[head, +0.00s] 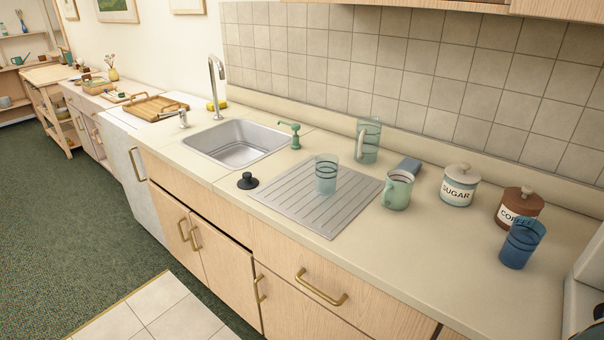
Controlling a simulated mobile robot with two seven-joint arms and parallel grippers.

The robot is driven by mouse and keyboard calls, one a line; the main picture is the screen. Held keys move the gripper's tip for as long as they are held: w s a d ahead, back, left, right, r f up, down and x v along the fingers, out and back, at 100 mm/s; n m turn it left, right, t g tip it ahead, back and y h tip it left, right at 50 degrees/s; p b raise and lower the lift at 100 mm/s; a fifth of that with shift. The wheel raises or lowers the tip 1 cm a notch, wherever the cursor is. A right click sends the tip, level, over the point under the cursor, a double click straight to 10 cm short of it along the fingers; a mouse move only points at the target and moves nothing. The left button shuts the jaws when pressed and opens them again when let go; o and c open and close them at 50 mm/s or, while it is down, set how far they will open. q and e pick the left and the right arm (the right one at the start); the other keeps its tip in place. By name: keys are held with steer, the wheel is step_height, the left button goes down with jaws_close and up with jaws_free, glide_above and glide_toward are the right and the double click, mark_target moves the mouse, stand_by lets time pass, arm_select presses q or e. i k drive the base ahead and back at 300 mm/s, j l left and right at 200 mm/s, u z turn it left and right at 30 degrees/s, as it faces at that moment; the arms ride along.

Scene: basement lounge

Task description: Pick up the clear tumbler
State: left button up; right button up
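The clear tumbler (326,174) is see-through with a faint blue tint and dark bands around it. Neither of my grippers shows in the head view.
Behind the clear tumbler stands a see-through pitcher (369,138); a green mug (397,190) stands to its right. A black stopper (247,181), green soap pump (294,134) and sugar canister (459,185) are nearby. The front counter (400,265) is clear.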

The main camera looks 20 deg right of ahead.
mark_target(326, 175)
steer(key=i+j, duration=0.25)
steer(key=j, duration=0.15)
steer(key=i+j, duration=0.2)
steer(key=j, duration=0.25)
steer(key=i+j, duration=0.25)
steer(key=j, duration=0.15)
steer(key=i+j, duration=0.2)
steer(key=j, duration=0.2)
steer(key=i+j, duration=0.25)
steer(key=j, duration=0.2)
steer(key=i+j+z, duration=0.2)
steer(key=j+z, duration=0.15)
steer(key=i+j+z, duration=0.1)
steer(key=j+z, duration=0.2)
steer(key=j, duration=0.15)
steer(key=z, duration=1.8)
